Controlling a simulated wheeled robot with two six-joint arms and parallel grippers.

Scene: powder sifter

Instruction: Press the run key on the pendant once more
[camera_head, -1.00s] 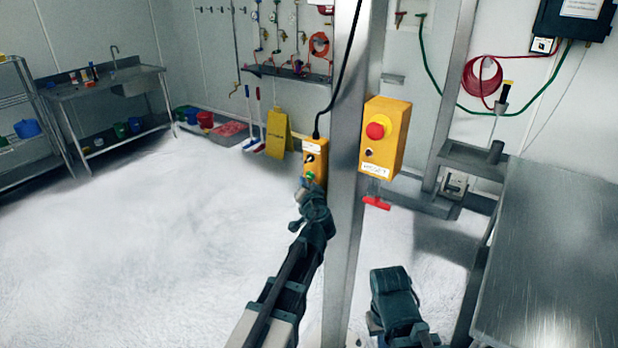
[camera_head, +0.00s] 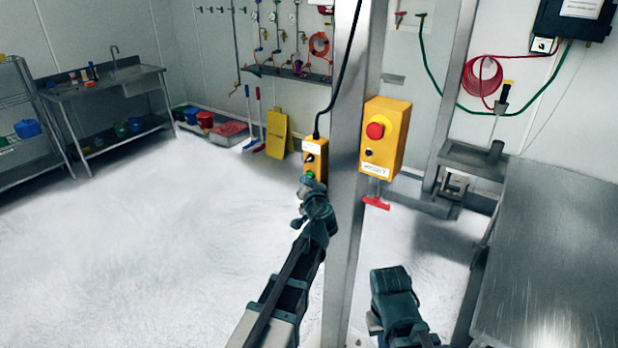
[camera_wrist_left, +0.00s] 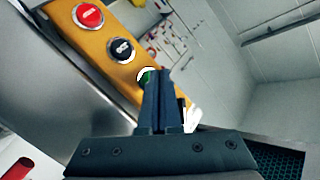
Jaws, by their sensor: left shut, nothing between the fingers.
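The yellow pendant (camera_head: 316,150) hangs on a black cable beside the steel post. In the left wrist view the pendant (camera_wrist_left: 108,45) shows a red key, a black key and, at its near end, a green key (camera_wrist_left: 145,75), which I take as the run key. My left gripper (camera_head: 309,184) is shut and empty, its tips just below the green key in the head view. In the left wrist view the closed fingers (camera_wrist_left: 158,76) partly cover the green key's right edge. I cannot tell whether they touch it. My right gripper does not show; only part of my right arm does.
A yellow box with a red mushroom button (camera_head: 375,130) is mounted on the steel post (camera_head: 343,230), right of the pendant. A red T-handle (camera_head: 376,203) sits below it. A steel table (camera_head: 560,250) stands at right. The pale floor at left is open.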

